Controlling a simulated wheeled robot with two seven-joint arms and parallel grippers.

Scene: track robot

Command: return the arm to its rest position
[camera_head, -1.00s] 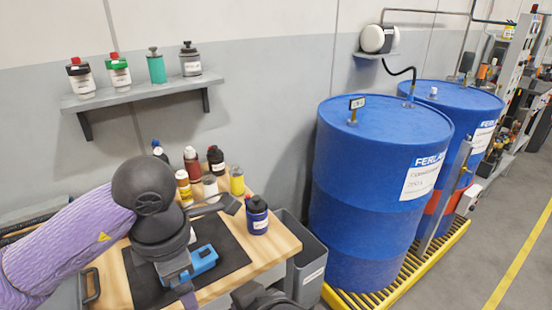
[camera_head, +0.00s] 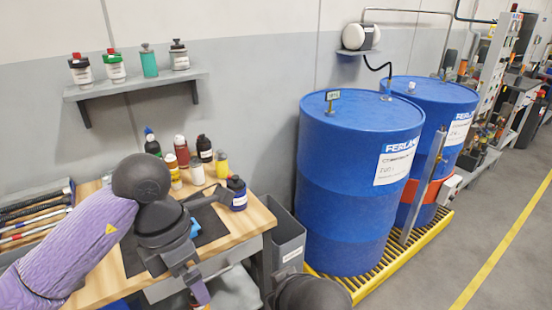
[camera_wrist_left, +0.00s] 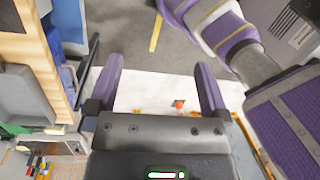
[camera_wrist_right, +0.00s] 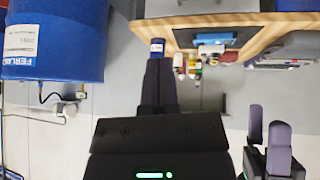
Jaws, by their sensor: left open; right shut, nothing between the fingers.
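My left gripper (camera_head: 215,245) is open and empty at the end of the purple arm, over the front part of the workbench (camera_head: 262,214). Its two separated fingers also show in the left wrist view (camera_wrist_left: 160,75), with nothing between them. In the right wrist view the left gripper (camera_wrist_right: 268,130) shows at the lower right. My right gripper (camera_wrist_right: 160,65) is shut and empty in the right wrist view. A dark rounded part of mine shows at the bottom of the head view.
A dark mat (camera_head: 212,229) on the bench carries a blue object (camera_head: 195,228), mostly hidden by my left gripper. Several bottles (camera_head: 197,174) stand behind it. A grey bin (camera_head: 287,250), blue drums (camera_head: 345,225) and a yellow grated pallet (camera_head: 345,283) stand right. Floor (camera_head: 420,285) is clear beyond.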

